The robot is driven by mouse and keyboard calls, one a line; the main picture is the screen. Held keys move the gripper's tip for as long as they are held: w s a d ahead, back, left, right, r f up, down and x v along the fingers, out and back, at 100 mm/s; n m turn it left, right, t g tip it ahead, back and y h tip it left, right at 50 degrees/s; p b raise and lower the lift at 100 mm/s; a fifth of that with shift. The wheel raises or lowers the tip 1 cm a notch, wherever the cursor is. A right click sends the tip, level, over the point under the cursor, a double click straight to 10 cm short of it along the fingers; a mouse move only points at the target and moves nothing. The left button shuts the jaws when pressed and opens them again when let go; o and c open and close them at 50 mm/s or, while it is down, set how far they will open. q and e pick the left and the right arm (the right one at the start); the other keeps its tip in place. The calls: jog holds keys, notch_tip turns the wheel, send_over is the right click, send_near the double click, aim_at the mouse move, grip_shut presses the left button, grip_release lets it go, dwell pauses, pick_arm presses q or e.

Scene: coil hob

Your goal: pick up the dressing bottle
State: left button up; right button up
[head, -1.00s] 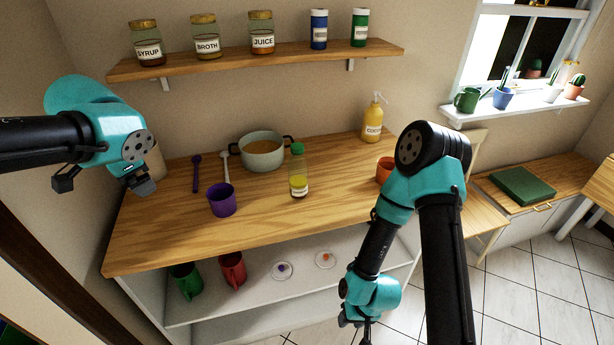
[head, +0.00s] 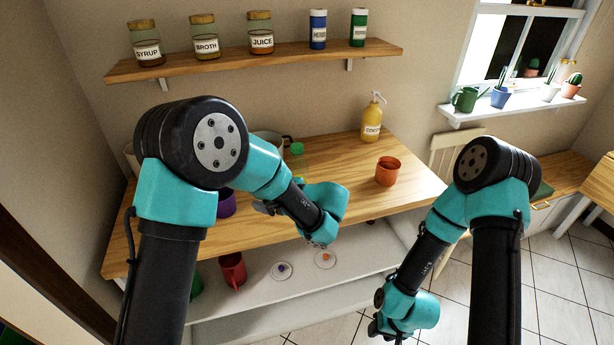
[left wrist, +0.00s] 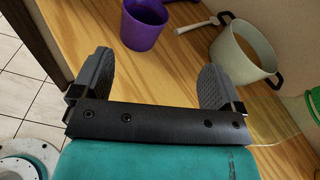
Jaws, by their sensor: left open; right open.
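The dressing bottle (head: 297,149) stands on the wooden counter. Its green cap shows in the head view, and my left arm hides most of its body. In the left wrist view, a clear shape with a bit of green at the right edge (left wrist: 316,97) seems to be the bottle, outside the fingers. My left gripper (head: 266,207) is low over the counter's front part, partly hidden by its own arm. The left wrist view shows its jaws (left wrist: 157,78) open and empty, with bare wood between them. My right gripper (head: 377,330) is open and low at the front, away from the bottle.
A purple cup (left wrist: 143,25) stands ahead of the left fingers. A pale pot (left wrist: 232,62) is beside the right finger. An orange cup (head: 387,171) and a yellow pump bottle (head: 372,122) stand on the counter's right. A jar shelf (head: 290,59) hangs above.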

aim_at(298, 174)
pick_arm(q)
jog(key=w+d+f+m+t+h, duration=0.1)
jog(key=w+d+m+t, duration=0.1)
jog(key=d, duration=0.2)
jog(key=w+d+f+m+t+h, duration=0.1)
jog(key=w+d+m+t, duration=0.1)
jog(key=d+m+t, duration=0.1)
jog(key=w+d+f+m+t+h, duration=0.1)
jog(key=w+d+m+t, duration=0.1)
jog(key=d, duration=0.3)
jog(key=shift+d+f+m+t, duration=0.1)
jog(key=shift+f+m+t, duration=0.1)
jog(key=shift+m+t, duration=0.3)
jog(key=shift+s, duration=0.1)
jog(key=shift+x, duration=1.3)
jog(key=shift+x, duration=2.5)
jog(key=shift+f, duration=0.15)
